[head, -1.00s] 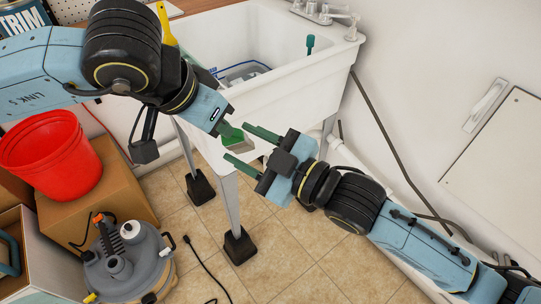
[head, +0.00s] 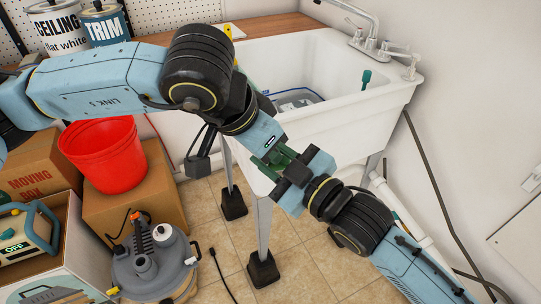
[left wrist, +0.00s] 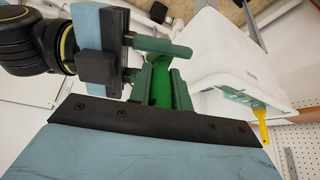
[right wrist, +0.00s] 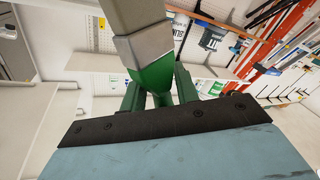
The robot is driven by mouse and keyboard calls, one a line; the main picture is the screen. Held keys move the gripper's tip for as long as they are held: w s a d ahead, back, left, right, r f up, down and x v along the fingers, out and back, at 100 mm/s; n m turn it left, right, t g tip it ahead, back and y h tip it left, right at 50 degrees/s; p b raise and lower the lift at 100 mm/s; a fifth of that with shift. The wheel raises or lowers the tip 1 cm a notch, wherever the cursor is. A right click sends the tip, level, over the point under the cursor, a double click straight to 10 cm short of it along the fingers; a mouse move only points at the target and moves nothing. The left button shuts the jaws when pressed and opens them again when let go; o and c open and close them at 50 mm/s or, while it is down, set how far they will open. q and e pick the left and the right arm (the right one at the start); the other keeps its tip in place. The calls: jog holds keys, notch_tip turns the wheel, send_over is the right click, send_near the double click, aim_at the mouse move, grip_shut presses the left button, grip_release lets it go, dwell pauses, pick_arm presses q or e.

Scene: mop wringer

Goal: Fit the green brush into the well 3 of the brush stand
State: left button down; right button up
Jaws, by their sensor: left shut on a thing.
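The green brush (left wrist: 159,78) is in my left gripper (head: 262,160), which is shut on it in front of the sink. Its grey-beige end (right wrist: 138,30) points up in the right wrist view, above a green part (right wrist: 158,75). My right gripper (head: 276,165) faces the left one. Its green fingers lie either side of the brush in the right wrist view, with gaps, so it looks open. In the head view the two grippers hide most of the brush. I cannot clearly make out the brush stand or well 3; a blue-rimmed grey thing (head: 297,98) is in the sink.
The white sink (head: 385,100) stands behind the grippers; a teal handle (head: 366,79) shows inside it. A red bucket (head: 105,155) sits on a cardboard box (head: 135,208) at left. A grey machine (head: 150,265) stands on the tiled floor. Paint cans (head: 107,22) stand at back left.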

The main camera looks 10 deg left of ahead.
pick_arm(q)
jog(key=c, duration=1.2)
grip_release()
jog(key=shift+r, duration=0.15)
pick_arm(e)
jog(key=shift+s+a, duration=0.1)
jog(key=shift+c, duration=0.4)
